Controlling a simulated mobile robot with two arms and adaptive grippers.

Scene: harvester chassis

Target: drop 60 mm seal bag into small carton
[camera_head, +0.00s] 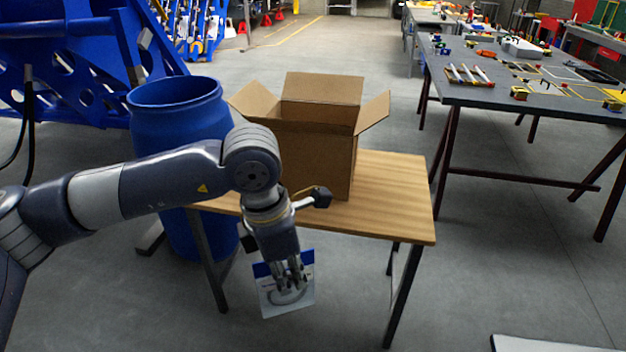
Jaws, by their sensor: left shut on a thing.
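The seal bag (287,302), a flat white packet with a blue top band and a grey ring shape on it, hangs from my left gripper (291,284). The gripper points down and is shut on the bag's upper part. The bag is in front of the wooden table's near edge and shows lower in the picture than the tabletop. The small carton (335,158) is brown, with its flaps spread open, and stands upright on the table behind the gripper. My left arm hides its lower left part. Its inside floor is hidden. My right gripper is not in view.
The wooden table (395,205) has bare top to the carton's right. A blue barrel (180,118) stands left of it, behind my arm. A grey workbench (480,95) with tools is at the right. Grey floor is clear between the tables.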

